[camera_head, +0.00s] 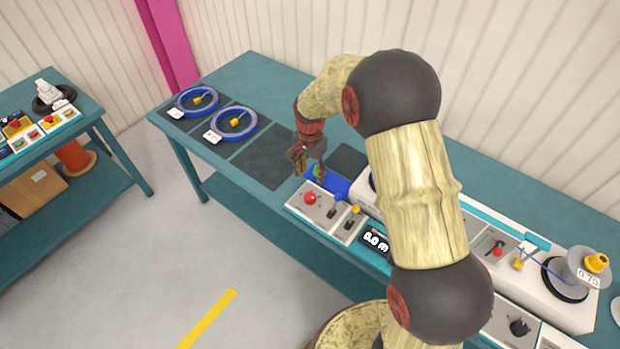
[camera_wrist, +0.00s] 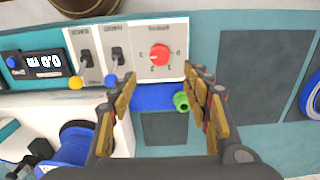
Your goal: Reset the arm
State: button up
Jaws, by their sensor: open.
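My arm reaches over the teal workbench (camera_head: 262,80), with my gripper (camera_head: 312,172) hanging down near the control panel. In the wrist view my gripper (camera_wrist: 160,108) is open, its two wooden-looking fingers apart with nothing held between them. Below it is the control panel (camera_wrist: 132,60) with a red rotary knob (camera_wrist: 159,54) and two levers. A green piece (camera_wrist: 181,101) on a blue part (camera_wrist: 155,97) shows between the fingers, close to the right finger. In the head view my arm hides part of the bench and machine.
Two blue cable reels (camera_head: 198,101) lie on dark mats at the bench's left. Dark mats beside them are bare. A machine with a grey reel (camera_head: 588,268) stands at right. Another teal table (camera_head: 95,110) with controls is at far left. Open floor lies between.

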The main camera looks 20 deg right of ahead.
dwell(0.6)
jog(key=s+r+n+t+b, duration=0.2)
jog(key=s+r+n, duration=0.3)
jog(key=s+r, duration=0.6)
jog(key=s+r+n+t+b, duration=0.3)
jog(key=s+r+n, duration=0.3)
jog(key=s+r, duration=0.5)
jog(key=shift+s+r+t, duration=0.3)
jog(key=shift+s, duration=3.8)
